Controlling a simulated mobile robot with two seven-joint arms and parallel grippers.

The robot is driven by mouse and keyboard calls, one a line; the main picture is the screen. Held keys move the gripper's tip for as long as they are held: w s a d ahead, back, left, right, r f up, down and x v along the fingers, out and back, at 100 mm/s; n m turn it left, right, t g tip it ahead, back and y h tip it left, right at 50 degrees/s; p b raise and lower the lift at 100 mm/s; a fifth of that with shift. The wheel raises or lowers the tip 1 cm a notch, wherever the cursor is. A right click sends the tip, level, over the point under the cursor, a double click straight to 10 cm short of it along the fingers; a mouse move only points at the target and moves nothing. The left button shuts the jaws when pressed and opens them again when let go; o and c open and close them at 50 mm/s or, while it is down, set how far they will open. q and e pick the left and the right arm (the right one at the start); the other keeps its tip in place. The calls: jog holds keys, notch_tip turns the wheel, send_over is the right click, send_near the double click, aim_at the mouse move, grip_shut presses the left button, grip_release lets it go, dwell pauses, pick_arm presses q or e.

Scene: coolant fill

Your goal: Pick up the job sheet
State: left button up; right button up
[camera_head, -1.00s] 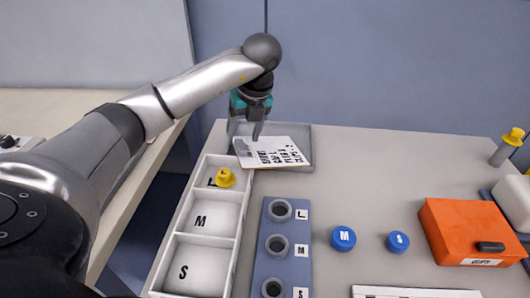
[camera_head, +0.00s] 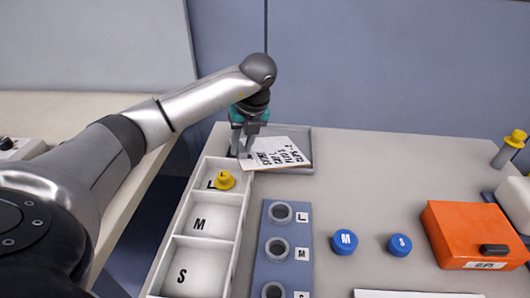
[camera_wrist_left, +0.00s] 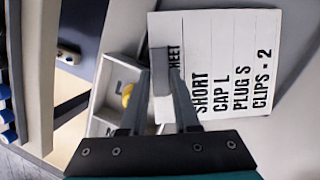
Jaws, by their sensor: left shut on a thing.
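The job sheet (camera_head: 280,152) is a white card with black print at the back of the table, partly over a grey tray (camera_head: 303,137). It looks turned and slightly tilted. My left gripper (camera_head: 242,152) is shut on its left edge. In the left wrist view the job sheet (camera_wrist_left: 235,55) reads "SHORT, CAP L, PLUG S, CLIPS - 2", with part of its heading hidden by a finger. The left gripper (camera_wrist_left: 163,85) shows there with the card's edge between its fingers. My right gripper is not in view.
A white tray (camera_head: 237,240) has compartments L, M and S; a yellow part (camera_head: 224,181) lies in L. A blue holder (camera_head: 267,255) with round sockets stands beside it. Blue caps M (camera_head: 344,241) and S (camera_head: 400,244) and an orange box (camera_head: 460,235) are to the right.

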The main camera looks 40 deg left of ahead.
pick_arm(q)
grip_shut()
jog(key=shift+r, duration=0.15)
